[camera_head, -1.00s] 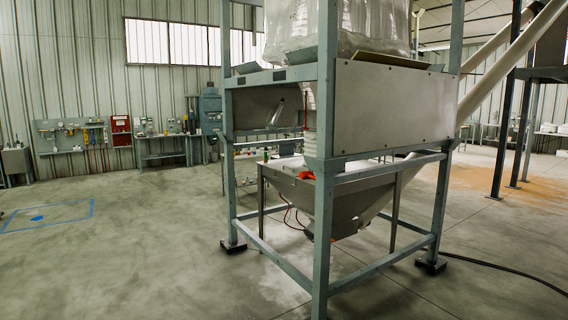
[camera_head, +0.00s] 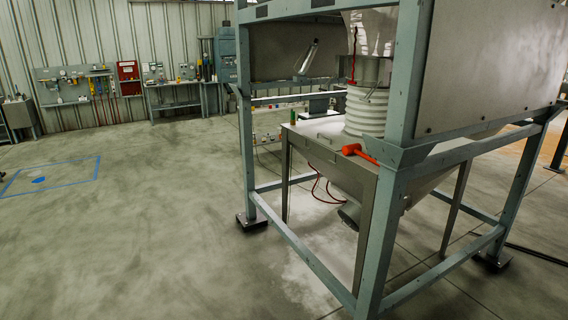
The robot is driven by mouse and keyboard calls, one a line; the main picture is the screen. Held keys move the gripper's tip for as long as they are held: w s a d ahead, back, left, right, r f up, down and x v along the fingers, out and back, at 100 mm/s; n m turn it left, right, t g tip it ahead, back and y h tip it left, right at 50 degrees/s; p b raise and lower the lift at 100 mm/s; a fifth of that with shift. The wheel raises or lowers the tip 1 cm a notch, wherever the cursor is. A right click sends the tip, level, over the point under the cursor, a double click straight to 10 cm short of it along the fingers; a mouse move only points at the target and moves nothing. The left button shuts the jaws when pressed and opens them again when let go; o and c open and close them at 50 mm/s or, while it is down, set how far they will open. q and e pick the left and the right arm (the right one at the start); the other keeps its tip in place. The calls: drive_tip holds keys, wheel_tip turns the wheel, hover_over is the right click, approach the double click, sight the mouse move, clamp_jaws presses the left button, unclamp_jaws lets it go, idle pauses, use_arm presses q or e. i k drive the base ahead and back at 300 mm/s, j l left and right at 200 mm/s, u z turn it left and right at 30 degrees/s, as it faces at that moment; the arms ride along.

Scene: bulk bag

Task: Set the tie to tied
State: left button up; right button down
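The bulk bag's pale spout (camera_head: 372,32) hangs inside the blue-grey steel frame, above a white ribbed sleeve (camera_head: 366,110) that stands on the hopper top. A thin red strip (camera_head: 352,58) hangs beside the spout at its left; it may be the tie, but it is too small to tell whether it is tied. The frame post and side panel hide the right part of the spout. Neither of my grippers is in view.
The frame post (camera_head: 399,150) and lower rails (camera_head: 310,262) stand between me and the hopper (camera_head: 335,165). An orange-red mallet-like tool (camera_head: 358,152) lies on the hopper edge. Open floor (camera_head: 150,230) is at the left. Workbenches (camera_head: 178,98) line the back wall.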

sight(353, 82)
drive_tip(key=i, duration=4.45)
drive_tip(key=z, duration=0.5)
